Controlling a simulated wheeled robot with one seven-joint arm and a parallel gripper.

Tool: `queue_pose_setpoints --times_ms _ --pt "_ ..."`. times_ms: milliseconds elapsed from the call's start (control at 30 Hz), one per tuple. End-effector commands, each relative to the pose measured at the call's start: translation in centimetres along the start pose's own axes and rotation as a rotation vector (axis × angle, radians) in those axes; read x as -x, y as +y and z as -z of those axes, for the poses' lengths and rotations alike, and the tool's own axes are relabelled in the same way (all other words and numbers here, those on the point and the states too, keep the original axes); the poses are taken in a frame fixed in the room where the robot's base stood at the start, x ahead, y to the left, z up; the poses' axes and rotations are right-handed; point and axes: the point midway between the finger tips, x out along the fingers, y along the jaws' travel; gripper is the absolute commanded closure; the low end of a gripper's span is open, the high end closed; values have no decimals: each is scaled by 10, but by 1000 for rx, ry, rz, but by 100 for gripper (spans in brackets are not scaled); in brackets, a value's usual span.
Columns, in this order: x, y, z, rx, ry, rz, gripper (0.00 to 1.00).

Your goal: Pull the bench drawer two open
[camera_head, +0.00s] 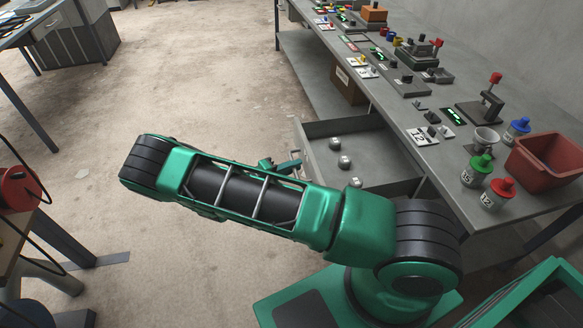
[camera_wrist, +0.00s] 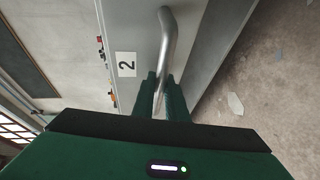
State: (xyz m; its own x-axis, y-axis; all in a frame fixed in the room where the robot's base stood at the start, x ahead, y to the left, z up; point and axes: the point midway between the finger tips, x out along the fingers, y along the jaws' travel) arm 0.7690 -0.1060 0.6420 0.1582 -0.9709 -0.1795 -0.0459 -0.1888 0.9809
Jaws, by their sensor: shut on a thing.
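The bench drawer two (camera_head: 388,152) stands open below the bench top in the head view, a grey box with several small metal pieces lying in it. In the wrist view its grey front (camera_wrist: 140,25) carries a white label with a 2 and a bent metal bar handle (camera_wrist: 166,40). My gripper (camera_wrist: 162,88) is shut on the handle near its lower end, with a green finger on each side. In the head view my gripper (camera_head: 281,163) shows only in part at the drawer's front, behind my green arm.
The grey bench (camera_head: 440,155) holds switches, a lever stand, a cup, coloured bottles and a red bin (camera_head: 545,160). A brown box (camera_head: 347,85) stands under it. The concrete floor left of the drawer is clear. A red reel (camera_head: 18,188) is at the left edge.

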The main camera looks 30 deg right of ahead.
Motion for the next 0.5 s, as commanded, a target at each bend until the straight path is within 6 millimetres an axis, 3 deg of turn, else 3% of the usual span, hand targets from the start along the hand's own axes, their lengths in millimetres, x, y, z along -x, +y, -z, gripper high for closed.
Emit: queue_pose_setpoints --times_ms 467,500 --pt "-1 -4 -2 5 -9 7 100" --pt "-1 -4 -2 6 -9 7 78"
